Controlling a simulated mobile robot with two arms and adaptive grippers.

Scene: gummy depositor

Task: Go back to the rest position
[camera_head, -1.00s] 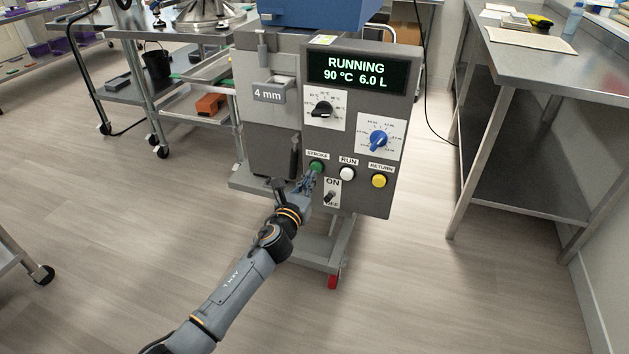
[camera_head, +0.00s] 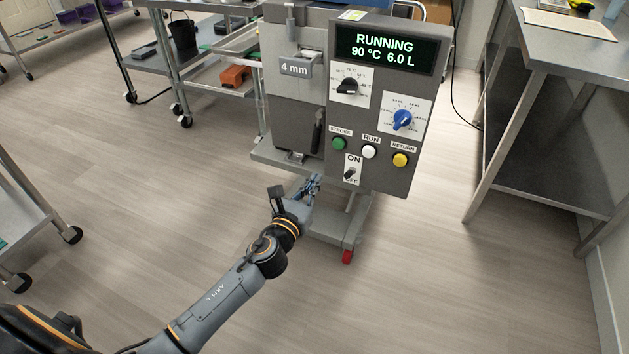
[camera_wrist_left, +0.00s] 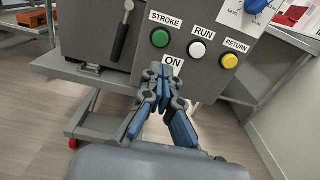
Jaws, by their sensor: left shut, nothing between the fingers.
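The depositor's control panel (camera_head: 371,172) faces me in the head view. Its display (camera_head: 384,49) reads RUNNING, 90 °C, 6.0 L. A green STROKE button (camera_head: 338,144), a white RUN button (camera_head: 369,152) and a yellow RETURN button (camera_head: 400,160) sit in a row above the ON/OFF switch (camera_head: 350,175). My left gripper (camera_head: 313,182) is shut and empty, below and left of the switch in the head view. In the left wrist view, its closed fingers (camera_wrist_left: 162,72) overlap the panel below the green button (camera_wrist_left: 160,38). My right gripper is out of view.
A steel table (camera_head: 575,52) stands on the right. A wheeled cart (camera_head: 215,85) with an orange item (camera_head: 235,76) stands behind the depositor on the left. Another cart (camera_head: 40,225) is at the left edge. The floor (camera_head: 150,190) between them is clear.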

